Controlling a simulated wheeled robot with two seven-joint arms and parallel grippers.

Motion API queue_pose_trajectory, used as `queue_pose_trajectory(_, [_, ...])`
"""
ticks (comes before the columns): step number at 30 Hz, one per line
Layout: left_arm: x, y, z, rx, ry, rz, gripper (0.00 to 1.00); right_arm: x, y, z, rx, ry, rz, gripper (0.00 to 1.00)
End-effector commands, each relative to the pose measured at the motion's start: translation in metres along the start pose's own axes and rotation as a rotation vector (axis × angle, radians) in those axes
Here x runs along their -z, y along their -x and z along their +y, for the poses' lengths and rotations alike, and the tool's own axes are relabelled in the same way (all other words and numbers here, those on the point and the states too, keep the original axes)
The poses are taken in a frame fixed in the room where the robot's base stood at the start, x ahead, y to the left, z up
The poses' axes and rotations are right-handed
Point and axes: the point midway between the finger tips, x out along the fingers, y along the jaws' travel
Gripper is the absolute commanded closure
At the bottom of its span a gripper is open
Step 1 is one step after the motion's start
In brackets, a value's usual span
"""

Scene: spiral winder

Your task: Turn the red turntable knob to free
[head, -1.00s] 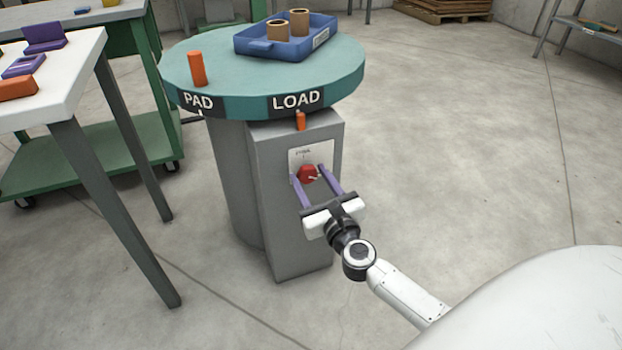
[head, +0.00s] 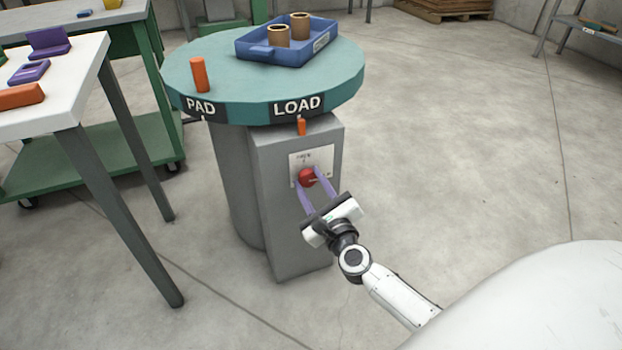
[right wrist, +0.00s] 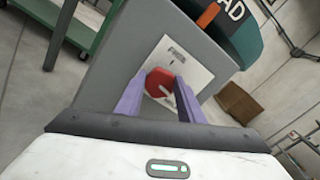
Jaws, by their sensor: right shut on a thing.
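The red turntable knob (head: 307,177) sits on a white label plate (head: 325,160) on the front of the grey pedestal. It also shows in the right wrist view (right wrist: 158,82), with a pale pointer mark on its face. The teal turntable (head: 200,65) above carries PAD and LOAD labels. My left gripper is not in view.
A small orange tab (head: 301,127) is below LOAD. A white table (head: 70,100) and a green cart (head: 110,150) stand left. The floor at right is clear.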

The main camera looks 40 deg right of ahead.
Motion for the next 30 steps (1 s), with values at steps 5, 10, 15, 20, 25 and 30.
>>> queue_pose_trajectory(5, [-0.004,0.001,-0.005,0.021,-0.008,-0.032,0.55,-0.001,0.001,0.001,-0.001,0.166,0.002,0.88])
queue_pose_trajectory(10, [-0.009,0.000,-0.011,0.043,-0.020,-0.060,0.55,-0.001,0.001,0.001,-0.001,0.329,0.002,0.88])
queue_pose_trajectory(15, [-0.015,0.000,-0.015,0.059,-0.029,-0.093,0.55,-0.001,0.000,0.003,-0.001,0.490,0.001,0.88])
queue_pose_trajectory(20, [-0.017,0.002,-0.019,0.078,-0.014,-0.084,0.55,-0.001,0.000,0.003,-0.002,0.643,0.001,0.88])
queue_pose_trajectory(25, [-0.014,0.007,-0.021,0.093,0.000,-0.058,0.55,0.000,0.001,0.004,-0.002,0.805,0.001,0.88])
queue_pose_trajectory(30, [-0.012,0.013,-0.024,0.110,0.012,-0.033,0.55,0.001,0.001,0.005,-0.003,0.965,0.001,0.88])
